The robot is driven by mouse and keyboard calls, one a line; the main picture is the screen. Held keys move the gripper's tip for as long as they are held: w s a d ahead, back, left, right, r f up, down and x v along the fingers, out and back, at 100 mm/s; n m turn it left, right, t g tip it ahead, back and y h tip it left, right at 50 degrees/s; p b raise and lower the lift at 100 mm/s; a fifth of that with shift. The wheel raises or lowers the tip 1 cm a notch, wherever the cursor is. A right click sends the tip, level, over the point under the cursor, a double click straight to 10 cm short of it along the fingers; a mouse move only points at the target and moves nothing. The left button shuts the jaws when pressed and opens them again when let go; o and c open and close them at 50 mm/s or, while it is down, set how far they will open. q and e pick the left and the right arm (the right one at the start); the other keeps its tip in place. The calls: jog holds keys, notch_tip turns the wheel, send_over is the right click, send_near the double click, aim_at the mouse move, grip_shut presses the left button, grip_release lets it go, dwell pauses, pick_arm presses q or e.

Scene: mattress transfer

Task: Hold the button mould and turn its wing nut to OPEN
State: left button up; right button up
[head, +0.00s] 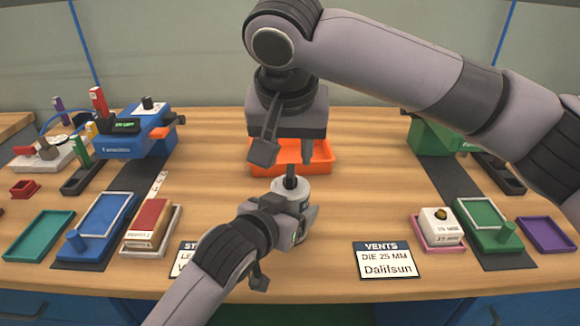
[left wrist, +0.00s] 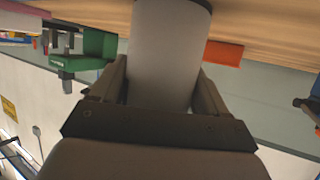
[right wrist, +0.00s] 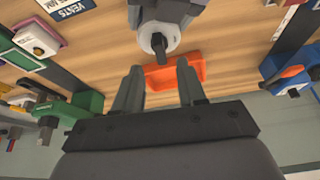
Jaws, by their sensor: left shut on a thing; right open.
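The button mould (head: 291,190) is a light grey cylinder with a dark post (head: 290,176) on top. It stands upright near the middle of the table. My left gripper (head: 288,215) is shut around its side, and the left wrist view shows the grey cylinder (left wrist: 168,55) between both fingers. My right gripper (head: 285,155) is open and empty, above and behind the mould. In the right wrist view the mould's top (right wrist: 158,38) lies beyond the fingertips. The wing nut's shape and any OPEN marking cannot be made out.
An orange tray (head: 325,160) lies behind the mould. A blue machine (head: 135,140) stands left and a green one (head: 428,137) right. Small trays line both sides. A VENTS card (head: 388,260) is at the front right, and another card is partly hidden by my left arm.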

aim_at(291, 171)
jog(key=x, duration=0.5)
jog(key=shift+w+f, duration=0.15)
jog(key=shift+f, duration=0.15)
grip_shut()
